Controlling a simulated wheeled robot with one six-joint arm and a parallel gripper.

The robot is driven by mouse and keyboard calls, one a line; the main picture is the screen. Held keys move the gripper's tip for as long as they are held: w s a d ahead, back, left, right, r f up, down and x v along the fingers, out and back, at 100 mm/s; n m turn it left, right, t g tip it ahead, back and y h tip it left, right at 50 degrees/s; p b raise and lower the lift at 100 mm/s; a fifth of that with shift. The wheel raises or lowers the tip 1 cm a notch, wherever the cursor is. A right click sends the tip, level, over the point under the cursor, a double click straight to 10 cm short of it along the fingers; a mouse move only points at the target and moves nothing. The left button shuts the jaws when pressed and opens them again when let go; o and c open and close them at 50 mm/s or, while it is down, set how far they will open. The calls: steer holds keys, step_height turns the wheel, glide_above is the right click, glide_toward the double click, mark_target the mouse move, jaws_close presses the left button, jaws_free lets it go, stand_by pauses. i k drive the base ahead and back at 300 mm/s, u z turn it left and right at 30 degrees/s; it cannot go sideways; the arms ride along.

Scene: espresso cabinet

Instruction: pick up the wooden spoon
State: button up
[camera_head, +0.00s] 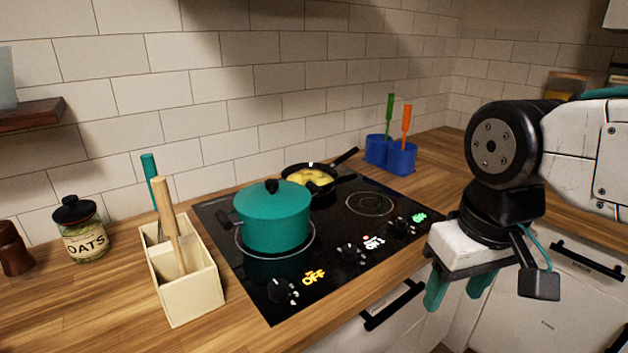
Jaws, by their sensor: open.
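The wooden spoon (166,210) stands handle up in the front compartment of a cream utensil holder (190,298) on the left part of the counter. It leans slightly to the left, and its lower end is hidden in the holder. A teal-handled utensil (150,170) stands behind it in the same holder. My gripper (459,292) is at the right, in front of the counter edge. Its teal fingers point down, open and empty, far to the right of the spoon.
A teal lidded pot (272,218) and a black frying pan (312,180) with yellow food sit on the black cooktop (340,232). Blue cups (401,158) with green and orange utensils stand behind right. An oats jar (82,230) and a brown grinder (14,250) stand left of the holder.

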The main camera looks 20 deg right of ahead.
mark_target(160, 190)
steer(key=z, duration=0.55)
steer(key=k, duration=1.3)
steer(key=u, duration=0.1)
steer(key=i, duration=0.6)
steer(key=u, duration=0.8)
steer(key=i, duration=0.9)
steer(key=z, duration=0.15)
